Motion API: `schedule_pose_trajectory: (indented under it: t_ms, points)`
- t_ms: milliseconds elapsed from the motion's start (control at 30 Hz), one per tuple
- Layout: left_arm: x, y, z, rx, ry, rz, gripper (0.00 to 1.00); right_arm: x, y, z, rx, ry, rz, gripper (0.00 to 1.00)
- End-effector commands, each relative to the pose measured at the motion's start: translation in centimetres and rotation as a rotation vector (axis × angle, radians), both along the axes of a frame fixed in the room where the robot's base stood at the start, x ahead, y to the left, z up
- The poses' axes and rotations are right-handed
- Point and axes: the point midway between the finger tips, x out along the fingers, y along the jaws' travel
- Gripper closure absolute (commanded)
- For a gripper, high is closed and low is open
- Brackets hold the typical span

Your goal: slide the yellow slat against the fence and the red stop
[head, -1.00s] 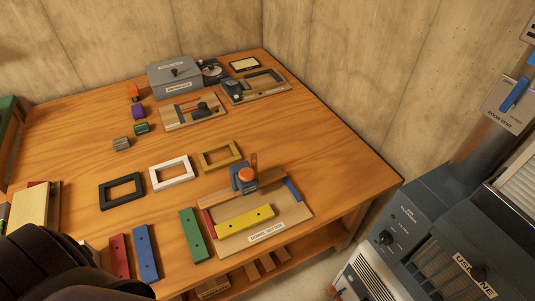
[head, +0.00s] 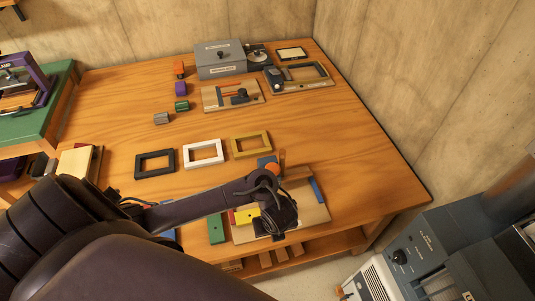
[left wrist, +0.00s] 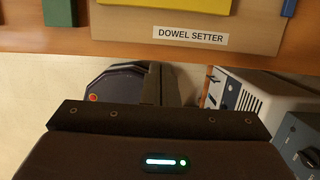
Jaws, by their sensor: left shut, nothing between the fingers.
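The yellow slat (head: 247,215) lies on the dowel setter board (head: 315,213); my left arm hides its right part. The red stop (head: 231,217) shows as a sliver at the slat's left end; I cannot tell whether they touch. The fence (head: 298,173) is a wooden strip at the board's back, largely hidden. My left gripper (head: 277,228) is over the board's front part, shut and empty. In the left wrist view its fingers (left wrist: 154,85) point toward the board's front edge, and the slat (left wrist: 175,5) is cut off at the top. My right gripper is out of view.
A blue strip (head: 316,189) lies at the board's right side. A green slat (head: 216,229) lies left of the board. Black (head: 155,173), white (head: 203,161) and olive (head: 251,153) frames lie behind. A grey machine (head: 415,255) stands beyond the table's right edge.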

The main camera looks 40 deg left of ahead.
Motion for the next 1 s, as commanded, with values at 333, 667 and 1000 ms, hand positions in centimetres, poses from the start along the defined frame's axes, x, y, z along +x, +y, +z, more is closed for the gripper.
schedule_pose_trajectory:
  t_ms: [333, 667, 1000]
  points:
    - [1.2, 1.5, -7.8, 0.001, 0.001, 0.007, 1.0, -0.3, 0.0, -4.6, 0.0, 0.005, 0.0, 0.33]
    - [3.6, 4.3, -8.0, -0.002, 0.0, 0.006, 1.0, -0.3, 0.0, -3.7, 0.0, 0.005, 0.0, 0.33]
    - [3.9, 4.6, -8.0, -0.002, -0.001, 0.007, 1.0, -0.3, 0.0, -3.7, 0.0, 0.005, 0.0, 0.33]
